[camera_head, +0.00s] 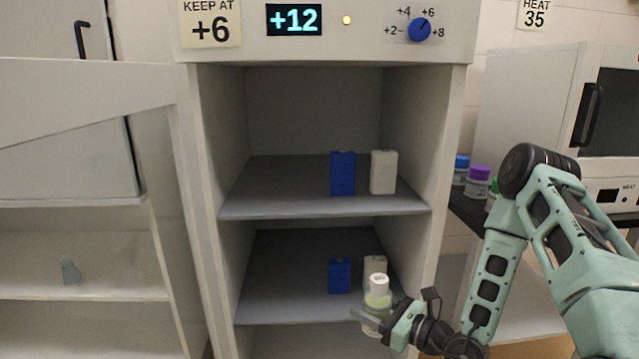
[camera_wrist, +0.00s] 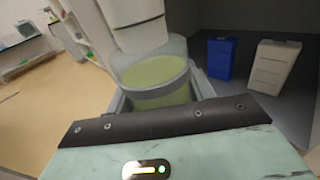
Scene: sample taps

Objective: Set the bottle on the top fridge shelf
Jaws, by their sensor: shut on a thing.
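The bottle (camera_head: 377,298) is clear with a white cap and yellow-green contents. My gripper (camera_head: 378,322) is shut on it and holds it upright in front of the lower fridge shelf (camera_head: 275,300), at the right side of the opening. In the wrist view the bottle (camera_wrist: 155,75) stands between the fingers, its cap top cut off by the frame. The top fridge shelf (camera_head: 270,195) is above and behind my gripper. It holds a blue block (camera_head: 342,173) and a white block (camera_head: 383,172) toward the right; its left half is bare. The fridge is open.
The lower shelf holds another blue block (camera_head: 339,275) and a white block (camera_head: 375,265), partly behind the bottle. The fridge display (camera_head: 294,19) reads +12, with a knob (camera_head: 419,29) beside it. Several capped jars (camera_head: 478,180) stand right of the fridge, near my arm.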

